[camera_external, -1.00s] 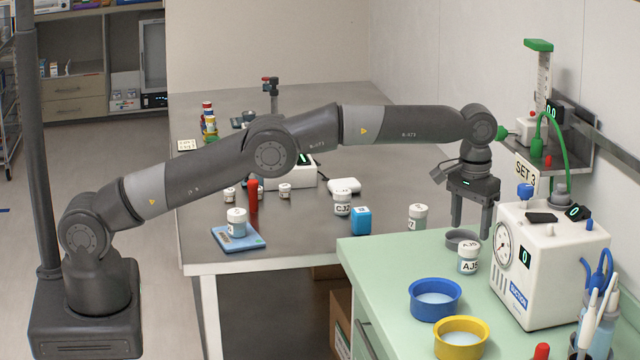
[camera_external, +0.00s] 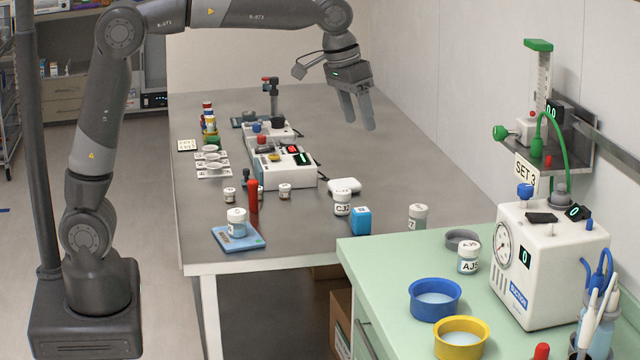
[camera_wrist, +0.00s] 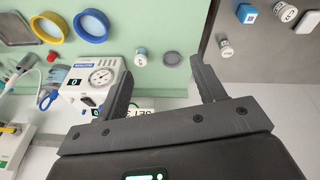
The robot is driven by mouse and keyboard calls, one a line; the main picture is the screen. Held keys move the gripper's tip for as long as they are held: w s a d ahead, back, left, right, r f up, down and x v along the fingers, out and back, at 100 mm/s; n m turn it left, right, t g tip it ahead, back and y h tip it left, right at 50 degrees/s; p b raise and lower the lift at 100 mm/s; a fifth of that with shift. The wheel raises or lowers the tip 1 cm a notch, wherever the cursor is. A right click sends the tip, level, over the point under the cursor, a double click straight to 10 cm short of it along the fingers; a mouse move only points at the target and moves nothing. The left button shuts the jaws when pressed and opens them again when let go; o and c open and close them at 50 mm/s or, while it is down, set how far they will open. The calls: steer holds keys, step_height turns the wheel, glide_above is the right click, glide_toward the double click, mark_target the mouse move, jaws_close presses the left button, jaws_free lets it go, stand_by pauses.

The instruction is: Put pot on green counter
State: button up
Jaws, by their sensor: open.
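A small white-lidded pot labelled AJ-something (camera_external: 468,258) stands upright on the green counter (camera_external: 390,265), beside a shallow grey dish (camera_external: 462,240). In the wrist view the pot (camera_wrist: 140,55) stands on the green surface. Several similar pots stand on the grey table: one near the counter's edge (camera_external: 418,216), one labelled CJ2 (camera_external: 342,205), and one on a blue pad (camera_external: 237,222). My gripper (camera_external: 359,125) is open and empty, raised above the far part of the grey table, clear of every pot. Its fingers (camera_wrist: 160,70) show apart in the wrist view.
The green counter also holds a blue ring-shaped bowl (camera_external: 435,300), a yellow one (camera_external: 461,338) and a white gauge machine (camera_external: 550,262). A blue cube (camera_external: 361,221) and a white device (camera_external: 286,167) stand on the grey table (camera_external: 390,160). A wall shelf (camera_external: 550,150) juts out at right.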

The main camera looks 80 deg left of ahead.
steer(key=s+a+m+t, duration=0.1)
steer(key=s+a, duration=0.1)
steer(key=s, duration=1.4)
steer(key=s+a+f+m+t, duration=0.1)
steer(key=s+f, duration=0.3)
steer(key=s, duration=0.4)
steer(key=s+f, duration=0.5)
steer(key=s, duration=0.2)
steer(key=shift+s+a+f+m+t, duration=0.2)
steer(key=shift+s+a+m+t, duration=0.15)
steer(key=shift+m+t, duration=0.05)
